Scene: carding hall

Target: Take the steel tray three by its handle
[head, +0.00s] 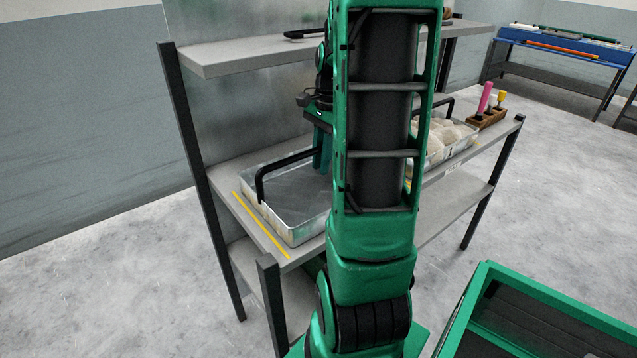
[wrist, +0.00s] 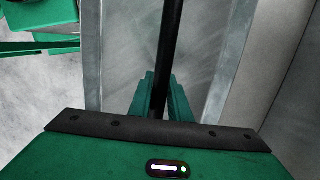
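A shallow steel tray (head: 298,238) sits flat at the left end of the workbench top. Its black arched handle (head: 284,161) stands up over it, and my arm hides the right part of tray and handle. In the wrist view the handle (wrist: 168,45) crosses over the tray's bare floor, with the tray walls on both sides. My gripper (head: 322,150) is at the handle above the tray. In the wrist view its green fingers (wrist: 161,98) lie close along both sides of the black bar, and it looks shut on it. I see no number on the tray.
Another tray (head: 436,157) with pale fluffy lumps and its own black handle stands to the right on the workbench (head: 230,178). Beyond it is a wooden block (head: 487,119) with coloured pegs. An upper shelf (head: 240,55) overhangs the back. A green bin (head: 545,305) stands front right.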

